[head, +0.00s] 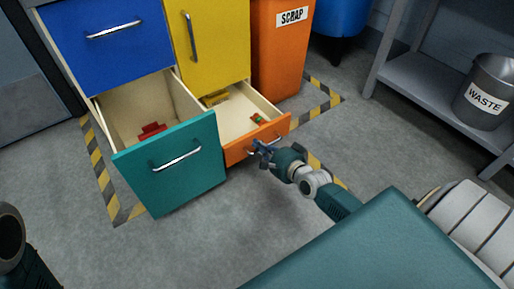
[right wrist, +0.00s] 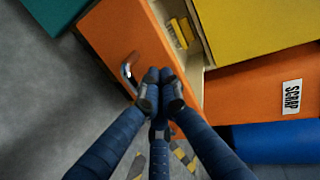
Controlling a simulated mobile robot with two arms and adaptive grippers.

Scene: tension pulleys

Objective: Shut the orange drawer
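The orange drawer (head: 238,154) stands pulled out at the bottom right of the cabinet, and its orange front also shows in the right wrist view (right wrist: 122,35). It has a metal bar handle (right wrist: 128,70). A small red and green item (head: 258,119) and a yellow item (head: 216,98) lie inside it. My right gripper (head: 259,148) is at the drawer's front, by the handle. In the right wrist view its fingertips (right wrist: 160,76) are together, beside the handle and over the orange front. I cannot tell whether they touch it. My left gripper is out of view.
A teal drawer (head: 170,175) stands open to the left, with a red item (head: 152,130) inside. Blue (head: 110,40) and yellow (head: 212,40) fronts above are shut. An orange scrap bin (head: 278,60) stands to the right. A waste bucket (head: 487,92) sits on a grey shelf.

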